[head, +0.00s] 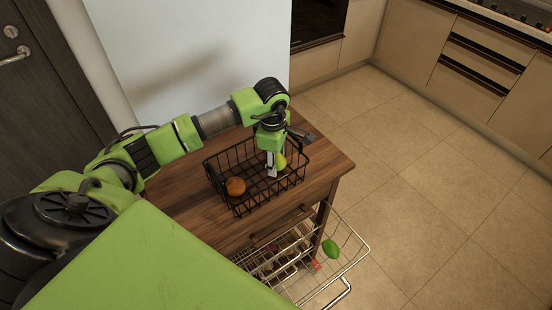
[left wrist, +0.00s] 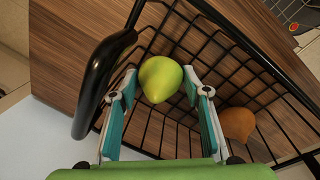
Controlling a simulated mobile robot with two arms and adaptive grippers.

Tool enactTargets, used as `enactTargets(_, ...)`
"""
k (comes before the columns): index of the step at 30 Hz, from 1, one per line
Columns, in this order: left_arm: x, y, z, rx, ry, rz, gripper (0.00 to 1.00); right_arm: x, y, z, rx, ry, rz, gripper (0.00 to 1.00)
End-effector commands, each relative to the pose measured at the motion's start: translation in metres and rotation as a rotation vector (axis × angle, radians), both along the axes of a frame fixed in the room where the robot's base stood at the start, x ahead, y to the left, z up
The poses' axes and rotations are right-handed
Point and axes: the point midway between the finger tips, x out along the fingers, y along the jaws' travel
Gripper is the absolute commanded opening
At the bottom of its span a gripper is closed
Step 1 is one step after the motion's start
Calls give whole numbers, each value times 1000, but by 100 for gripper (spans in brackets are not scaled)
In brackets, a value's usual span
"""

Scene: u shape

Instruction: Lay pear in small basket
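The yellow-green pear (head: 282,161) is inside the black wire basket (head: 241,206) on the wooden table, toward its right end. In the left wrist view the pear (left wrist: 160,78) lies over the basket's wire floor, between the tips of my left gripper. My left gripper (head: 271,169) reaches down into the basket from above. Its fingers are apart, with a narrow gap showing on each side of the pear. In the head view the gripper partly hides the pear. My right gripper is in neither view.
An orange round fruit (head: 235,186) sits in the basket's left part. A dark object (head: 300,134) lies behind the basket. The tiled floor to the right is clear.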

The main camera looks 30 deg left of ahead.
Motion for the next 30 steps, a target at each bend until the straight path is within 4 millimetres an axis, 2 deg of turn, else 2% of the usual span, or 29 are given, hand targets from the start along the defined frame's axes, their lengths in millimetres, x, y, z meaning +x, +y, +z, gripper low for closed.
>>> enactTargets(11,0,0,6,0,0,0,44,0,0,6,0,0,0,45)
enactTargets(13,0,0,12,1,-4,-1,44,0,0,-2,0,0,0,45)
enactTargets(24,-9,-3,88,1,-6,-1,44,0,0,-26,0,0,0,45)
enactTargets(30,-14,-4,115,0,-3,0,44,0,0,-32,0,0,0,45)
